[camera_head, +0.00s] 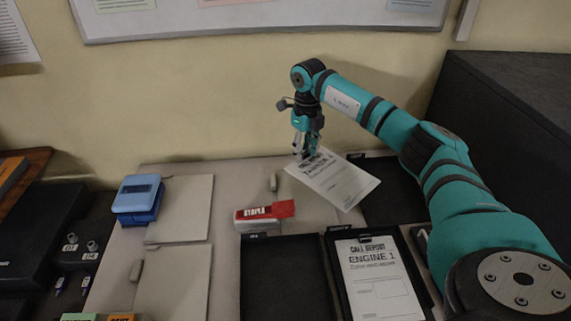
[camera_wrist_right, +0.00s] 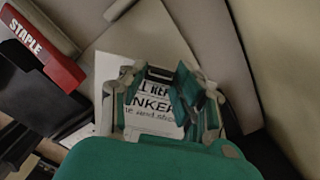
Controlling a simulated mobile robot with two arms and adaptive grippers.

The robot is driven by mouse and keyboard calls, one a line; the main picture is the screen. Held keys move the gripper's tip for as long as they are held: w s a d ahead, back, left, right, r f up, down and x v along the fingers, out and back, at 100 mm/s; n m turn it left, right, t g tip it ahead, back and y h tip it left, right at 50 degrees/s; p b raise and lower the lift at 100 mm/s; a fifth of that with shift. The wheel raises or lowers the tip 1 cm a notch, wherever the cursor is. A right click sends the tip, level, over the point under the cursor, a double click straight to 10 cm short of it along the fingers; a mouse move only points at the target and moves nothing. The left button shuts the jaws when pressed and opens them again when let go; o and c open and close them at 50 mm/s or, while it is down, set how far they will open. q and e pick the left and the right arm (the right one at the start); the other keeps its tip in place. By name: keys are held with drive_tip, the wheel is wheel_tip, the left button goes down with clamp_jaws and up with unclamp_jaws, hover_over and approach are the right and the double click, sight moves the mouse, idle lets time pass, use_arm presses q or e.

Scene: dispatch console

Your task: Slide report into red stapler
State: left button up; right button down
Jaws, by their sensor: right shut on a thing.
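My right gripper (camera_head: 307,152) is shut on the upper left edge of a white report (camera_head: 338,184). The sheet hangs tilted above the back of the console. In the right wrist view the report (camera_wrist_right: 150,112) lies between and behind the fingers (camera_wrist_right: 172,84), and part of its heading reads "NKER". The red stapler (camera_head: 264,212) rests on the console, left of the report and apart from it. Its arm with the word STAPLE (camera_wrist_right: 40,48) shows at the upper left of the wrist view. My left gripper is not in view.
A second report, headed ENGINE 1 (camera_head: 376,282), lies on a dark clipboard at the front. An empty black tray (camera_head: 284,285) is left of it. A blue device (camera_head: 138,199) and grey panels (camera_head: 187,207) stand at left. The wall (camera_head: 230,100) is close behind.

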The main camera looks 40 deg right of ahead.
sight(323, 148)
drive_tip(key=d+m, duration=0.2)
drive_tip(key=m, duration=0.1)
drive_tip(key=d+f+m, duration=0.1)
drive_tip(key=d+m, duration=0.2)
drive_tip(key=shift+d, duration=0.2)
drive_tip(key=shift+d+f+m, duration=0.25)
drive_tip(key=shift+d+m, duration=0.45)
drive_tip(key=shift+m, duration=0.1)
drive_tip(key=f+b, duration=0.6)
drive_tip(key=shift+w+a+f+b, duration=0.15)
drive_tip(key=shift+a+f+b, duration=0.2)
drive_tip(key=shift+a+f, duration=0.05)
drive_tip(key=shift+w+a, duration=0.1)
drive_tip(key=shift+w, duration=0.1)
drive_tip(key=shift+a+p, duration=0.15)
drive_tip(key=shift+p, duration=0.15)
drive_tip(key=shift+w+a+f+p, duration=0.1)
drive_tip(key=shift+w+a+p, duration=0.25)
drive_tip(key=shift+a, duration=0.35)
drive_tip(key=shift+w+a+p, duration=0.15)
drive_tip(key=shift+w+a, duration=0.3)
drive_tip(key=shift+a, duration=0.2)
drive_tip(key=shift+w+a, duration=0.1)
drive_tip(key=shift+a, duration=0.1)
drive_tip(key=shift+w+a, duration=0.25)
drive_tip(key=shift+a, duration=0.15)
